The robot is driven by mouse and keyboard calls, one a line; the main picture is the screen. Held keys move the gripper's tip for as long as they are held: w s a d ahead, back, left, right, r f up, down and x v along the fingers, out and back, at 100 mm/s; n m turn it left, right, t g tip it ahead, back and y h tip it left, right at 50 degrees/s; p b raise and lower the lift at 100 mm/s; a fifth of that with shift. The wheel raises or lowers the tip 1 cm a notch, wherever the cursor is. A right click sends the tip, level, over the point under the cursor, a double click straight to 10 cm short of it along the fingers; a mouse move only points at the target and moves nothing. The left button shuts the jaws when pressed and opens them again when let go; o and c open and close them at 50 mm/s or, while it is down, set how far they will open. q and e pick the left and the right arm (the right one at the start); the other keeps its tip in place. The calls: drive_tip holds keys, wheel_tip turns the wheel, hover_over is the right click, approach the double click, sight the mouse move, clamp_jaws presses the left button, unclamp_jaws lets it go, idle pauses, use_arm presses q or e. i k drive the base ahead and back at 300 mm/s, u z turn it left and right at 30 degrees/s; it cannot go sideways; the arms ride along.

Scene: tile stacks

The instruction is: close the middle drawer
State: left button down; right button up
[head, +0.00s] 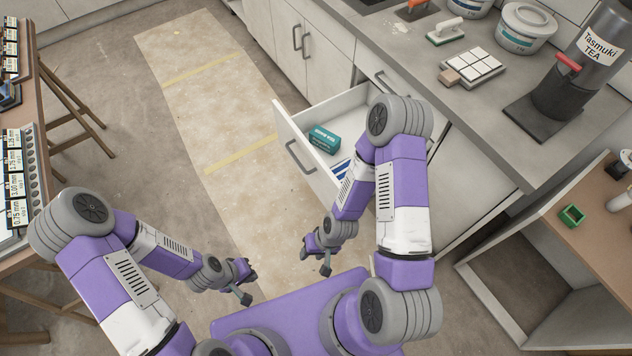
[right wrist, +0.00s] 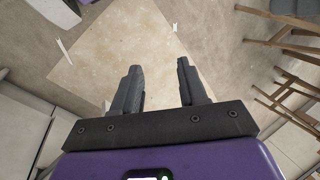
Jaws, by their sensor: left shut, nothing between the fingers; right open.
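One white drawer (head: 278,124) stands pulled out from the cabinet under the grey counter, with a grey bar handle (head: 299,157) on its front. A teal box (head: 324,139) and a blue-and-white item (head: 341,170) lie in it. My right arm hides part of the drawer, and I cannot tell its place among the other drawers. My right gripper (head: 318,256) is open and empty, in front of the drawer and apart from it; its two fingers also show in the right wrist view (right wrist: 160,88). My left gripper (head: 245,281) is shut and empty, above the floor further left.
The counter (head: 425,78) holds a tile panel (head: 472,68), tubs and a dark tea dispenser (head: 582,70). A wooden shelf unit (head: 545,225) stands at the right. The floor before the drawer is clear.

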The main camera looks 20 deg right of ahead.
sight(344, 115)
drive_tip(key=z, duration=0.6)
drive_tip(key=i, duration=0.45)
drive_tip(key=k, duration=1.25)
drive_tip(key=u, duration=0.6)
drive_tip(key=i, duration=1.35)
drive_tip(key=z, duration=0.8)
